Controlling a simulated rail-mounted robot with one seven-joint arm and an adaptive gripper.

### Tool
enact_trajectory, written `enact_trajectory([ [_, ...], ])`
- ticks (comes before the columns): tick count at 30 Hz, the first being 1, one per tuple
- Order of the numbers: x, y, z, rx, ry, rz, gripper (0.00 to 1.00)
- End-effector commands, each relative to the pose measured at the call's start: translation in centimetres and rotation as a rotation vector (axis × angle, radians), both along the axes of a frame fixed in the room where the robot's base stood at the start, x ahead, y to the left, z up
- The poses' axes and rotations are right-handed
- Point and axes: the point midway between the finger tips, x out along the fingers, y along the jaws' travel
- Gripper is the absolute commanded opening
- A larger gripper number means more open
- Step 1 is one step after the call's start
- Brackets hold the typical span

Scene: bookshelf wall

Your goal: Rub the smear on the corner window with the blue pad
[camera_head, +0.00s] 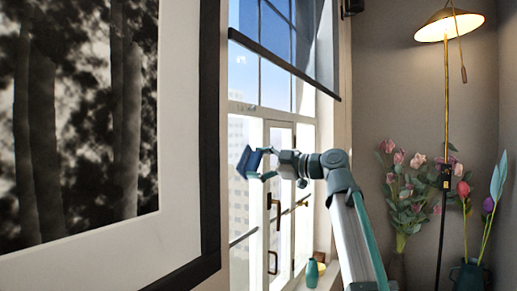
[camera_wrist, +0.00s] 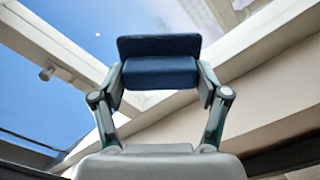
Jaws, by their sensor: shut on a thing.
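The blue pad (camera_head: 245,161) is held at the tip of my gripper (camera_head: 259,164), in front of the tall window (camera_head: 243,70). In the wrist view the pad (camera_wrist: 160,71) sits between the two fingers of my gripper (camera_wrist: 161,86), which are shut on its sides. Its broad dark face points away from the wrist. I cannot tell whether the pad touches the glass. No smear can be made out with certainty; a small white spot shows on the blue pane (camera_wrist: 60,65) in the wrist view.
A dark blind (camera_head: 290,63) hangs over the upper window. A large framed picture (camera_head: 208,130) fills the left. A lit floor lamp (camera_head: 448,25) and flowers (camera_head: 405,190) stand right. A teal bottle (camera_head: 312,273) stands low by the window.

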Motion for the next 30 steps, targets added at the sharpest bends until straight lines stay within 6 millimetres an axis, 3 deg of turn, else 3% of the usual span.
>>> enact_trajectory([
  [1, 0.0, 0.1, 1.1, 0.001, 0.003, 0.002, 0.46],
  [15, 0.2, 0.6, 1.7, 0.001, 0.003, 0.011, 0.46],
  [30, -1.6, 0.9, -0.1, 0.001, 0.002, 0.004, 0.46],
])
